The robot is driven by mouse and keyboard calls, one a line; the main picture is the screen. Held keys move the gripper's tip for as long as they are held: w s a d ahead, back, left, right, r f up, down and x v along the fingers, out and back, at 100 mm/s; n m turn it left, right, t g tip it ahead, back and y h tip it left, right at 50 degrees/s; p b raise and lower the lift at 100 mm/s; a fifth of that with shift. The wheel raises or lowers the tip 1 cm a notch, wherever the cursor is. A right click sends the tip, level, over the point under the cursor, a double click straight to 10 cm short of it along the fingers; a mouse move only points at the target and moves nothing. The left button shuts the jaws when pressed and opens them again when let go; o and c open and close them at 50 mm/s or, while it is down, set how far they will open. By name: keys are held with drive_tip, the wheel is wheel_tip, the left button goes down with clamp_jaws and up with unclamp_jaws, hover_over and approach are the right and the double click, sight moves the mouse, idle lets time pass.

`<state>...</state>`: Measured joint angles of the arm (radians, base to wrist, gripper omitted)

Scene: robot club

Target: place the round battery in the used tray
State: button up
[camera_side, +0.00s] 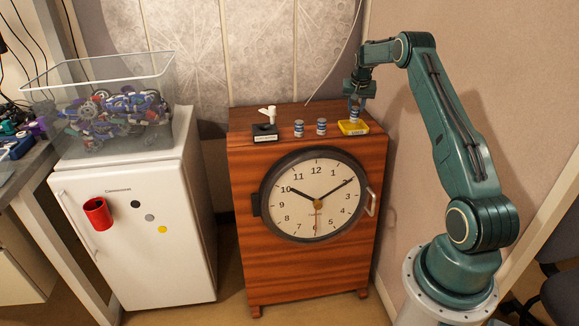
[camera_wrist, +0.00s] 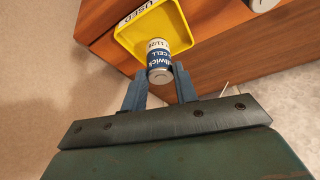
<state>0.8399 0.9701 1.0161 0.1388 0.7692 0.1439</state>
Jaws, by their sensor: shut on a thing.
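A yellow tray (camera_side: 345,131) marked USED sits at the right end of the top of the wooden clock cabinet. It also shows in the wrist view (camera_wrist: 125,36). A round battery (camera_side: 354,111), blue and white with silver ends, is between the fingers of my gripper (camera_side: 354,100), over the tray. In the wrist view my gripper (camera_wrist: 160,86) is shut on the battery (camera_wrist: 158,60). The battery's far end overlaps the tray's yellow floor in that view. I cannot tell whether it touches the floor.
Two similar batteries (camera_side: 299,128) (camera_side: 321,126) stand on the cabinet top, left of the tray. Farther left is a dark labelled stand (camera_side: 265,133) with a white piece on it. A clear bin of parts (camera_side: 95,110) stands on the white fridge (camera_side: 150,230).

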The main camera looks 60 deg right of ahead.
sight(356, 111)
drive_tip(key=shift+f, duration=1.4)
drive_tip(key=shift+f, duration=0.1)
drive_tip(key=o, duration=1.1)
drive_tip(key=shift+c, duration=0.2)
drive_tip(key=v, duration=1.2)
drive_tip(key=shift+a, duration=0.1)
